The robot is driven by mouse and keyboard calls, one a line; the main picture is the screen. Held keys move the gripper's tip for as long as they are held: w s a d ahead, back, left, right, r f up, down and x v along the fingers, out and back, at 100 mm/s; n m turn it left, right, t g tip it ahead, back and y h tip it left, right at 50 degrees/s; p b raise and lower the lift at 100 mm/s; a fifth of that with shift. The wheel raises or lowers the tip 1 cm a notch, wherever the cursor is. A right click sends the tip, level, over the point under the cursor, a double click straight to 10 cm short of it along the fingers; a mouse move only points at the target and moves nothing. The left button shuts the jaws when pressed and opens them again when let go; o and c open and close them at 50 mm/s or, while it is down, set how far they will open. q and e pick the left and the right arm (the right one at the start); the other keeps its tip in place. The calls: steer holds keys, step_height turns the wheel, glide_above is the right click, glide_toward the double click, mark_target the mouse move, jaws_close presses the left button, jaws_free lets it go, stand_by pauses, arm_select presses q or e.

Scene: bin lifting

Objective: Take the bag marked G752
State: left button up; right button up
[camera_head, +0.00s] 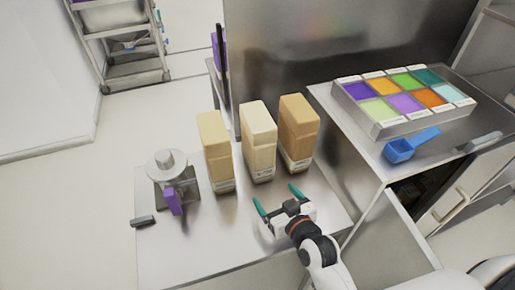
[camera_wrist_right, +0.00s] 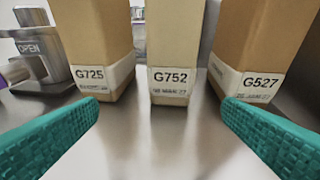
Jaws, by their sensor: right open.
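Three tan bags stand upright in a row on the metal table (camera_head: 190,262). In the right wrist view, the bag marked G752 (camera_wrist_right: 174,40) is in the middle, its white label facing me. In the head view it is the paler middle bag (camera_head: 259,138). The G725 bag (camera_wrist_right: 96,35) stands to its left and the G527 bag (camera_wrist_right: 262,45) to its right. My right gripper (camera_head: 278,198) is open and empty in front of the bags. Its teal fingers point at them, with G752 centred between the fingers but beyond their tips. My left gripper is out of view.
A metal device (camera_head: 165,165) with a purple part stands left of the bags, near a small dark object (camera_head: 142,221). A tray of coloured compartments (camera_head: 378,128) and a blue scoop (camera_head: 400,150) lie on the counter at right. The front left of the table is clear.

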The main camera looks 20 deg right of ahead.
mark_target(267, 163)
steer(key=w+r+t, duration=0.1)
steer(key=w+d+r+m+t+h, duration=0.1)
steer(key=shift+w+t, duration=0.2)
steer(key=shift+t, duration=0.2)
steer(key=shift+w+r, duration=0.15)
steer(key=shift+w, duration=0.15)
steer(key=w+p, duration=0.1)
steer(key=w, duration=0.5)
steer(key=shift+w+a+p, duration=0.1)
steer(key=shift+p, duration=0.2)
steer(key=shift+w+a, duration=0.15)
steer(key=shift+w, duration=0.3)
steer(key=w, duration=0.1)
steer(key=w+p, duration=0.1)
steer(key=w, duration=0.1)
steer(key=shift+w+a, duration=0.2)
steer(key=shift+a, duration=0.15)
steer(key=shift+w+f, duration=0.3)
steer(key=shift+w, duration=0.2)
steer(key=shift+s, duration=0.1)
steer(key=shift+c, duration=0.9)
steer(key=c, duration=0.9)
steer(key=shift+r, duration=0.25)
steer(key=shift+c, duration=0.9)
